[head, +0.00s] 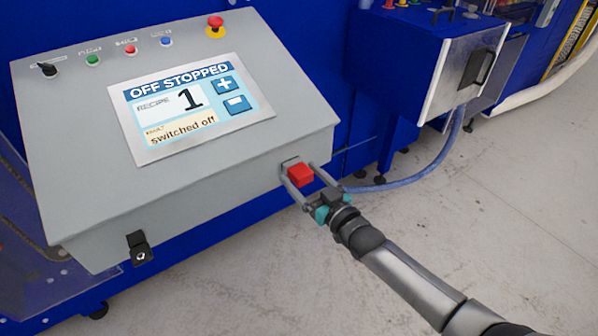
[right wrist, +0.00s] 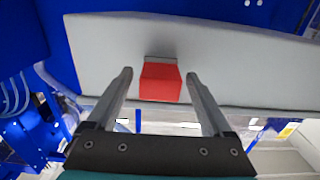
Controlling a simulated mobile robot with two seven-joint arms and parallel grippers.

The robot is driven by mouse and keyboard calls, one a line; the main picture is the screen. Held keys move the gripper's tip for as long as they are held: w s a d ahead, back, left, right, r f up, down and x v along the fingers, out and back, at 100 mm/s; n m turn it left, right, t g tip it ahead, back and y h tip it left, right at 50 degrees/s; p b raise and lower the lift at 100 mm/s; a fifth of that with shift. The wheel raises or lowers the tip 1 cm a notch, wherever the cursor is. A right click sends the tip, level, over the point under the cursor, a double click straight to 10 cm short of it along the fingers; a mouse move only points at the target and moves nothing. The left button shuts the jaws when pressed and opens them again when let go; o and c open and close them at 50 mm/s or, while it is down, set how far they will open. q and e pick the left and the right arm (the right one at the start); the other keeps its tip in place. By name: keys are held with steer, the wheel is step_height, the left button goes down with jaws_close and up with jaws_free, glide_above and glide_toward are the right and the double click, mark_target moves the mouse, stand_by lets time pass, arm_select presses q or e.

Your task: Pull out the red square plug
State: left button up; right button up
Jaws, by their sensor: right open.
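The red square plug (head: 300,174) sits in a grey socket on the front face of the grey control box (head: 230,180), near its right end. My right gripper (head: 304,172) is open, with one finger on each side of the plug. In the right wrist view, the plug (right wrist: 160,82) lies between the two fingers (right wrist: 160,78), with a visible gap on both sides. Neither finger appears to touch it. My left gripper is in neither view.
The box top has a screen (head: 191,106) reading "OFF STOPPED", a red emergency button (head: 215,23) and several small knobs. A black latch (head: 139,248) is on the front left. A blue machine (head: 395,60) with a hose (head: 425,165) stands behind right. Floor on the right is clear.

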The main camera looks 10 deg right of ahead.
mark_target(306, 181)
stand_by(0.8)
jaws_close()
stand_by(0.5)
steer(key=shift+s, duration=0.2)
steer(key=shift+p+v, duration=1.65)
steer(key=shift+v, duration=1.2)
